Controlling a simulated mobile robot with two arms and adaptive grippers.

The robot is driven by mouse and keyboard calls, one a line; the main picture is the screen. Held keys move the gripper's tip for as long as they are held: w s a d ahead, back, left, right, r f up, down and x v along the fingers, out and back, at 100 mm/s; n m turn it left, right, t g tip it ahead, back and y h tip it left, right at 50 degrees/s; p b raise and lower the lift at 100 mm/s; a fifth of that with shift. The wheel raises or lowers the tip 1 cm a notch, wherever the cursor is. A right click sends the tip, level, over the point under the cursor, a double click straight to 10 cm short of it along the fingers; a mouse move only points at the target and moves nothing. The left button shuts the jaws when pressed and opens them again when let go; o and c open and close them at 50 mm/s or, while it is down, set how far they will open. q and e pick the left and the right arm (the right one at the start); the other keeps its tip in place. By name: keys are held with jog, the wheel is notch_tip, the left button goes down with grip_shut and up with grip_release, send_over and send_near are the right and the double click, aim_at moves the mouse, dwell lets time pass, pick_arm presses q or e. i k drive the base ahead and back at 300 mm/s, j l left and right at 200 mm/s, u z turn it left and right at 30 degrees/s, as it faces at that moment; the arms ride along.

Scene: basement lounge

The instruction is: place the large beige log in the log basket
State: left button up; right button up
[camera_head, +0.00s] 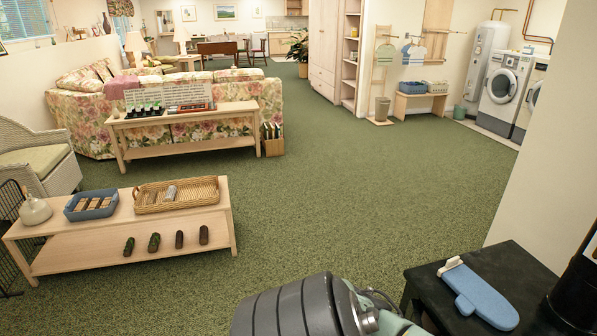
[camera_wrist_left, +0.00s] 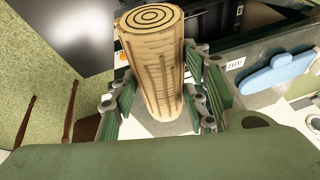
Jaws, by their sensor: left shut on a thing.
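In the left wrist view a large beige log (camera_wrist_left: 157,65) with ring markings on its end stands between the fingers of my left gripper (camera_wrist_left: 163,92). The green and grey fingers close on it from both sides. I cannot tell for certain which container is the log basket. A small tan basket with upright things (camera_head: 272,147) stands by the sofa table. My right gripper is in neither view.
A dark side table (camera_head: 428,287) at the lower right holds a blue mitt-like object (camera_head: 478,294). A low wooden table (camera_head: 77,242) at the left bears a wicker tray (camera_head: 149,208) and a blue tray (camera_head: 71,213). Green carpet between them is clear.

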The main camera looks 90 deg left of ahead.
aim_at(206, 193)
jog(key=j+u, duration=0.65)
jog(key=u, duration=0.2)
jog(key=j+u, duration=0.4)
jog(key=i+j+u, duration=0.1)
jog(key=j+u, duration=0.15)
jog(key=u, duration=0.2)
jog(key=i+j+u, duration=0.4)
jog(key=i+j, duration=0.25)
jog(key=i+j+u, duration=0.4)
jog(key=i, duration=0.3)
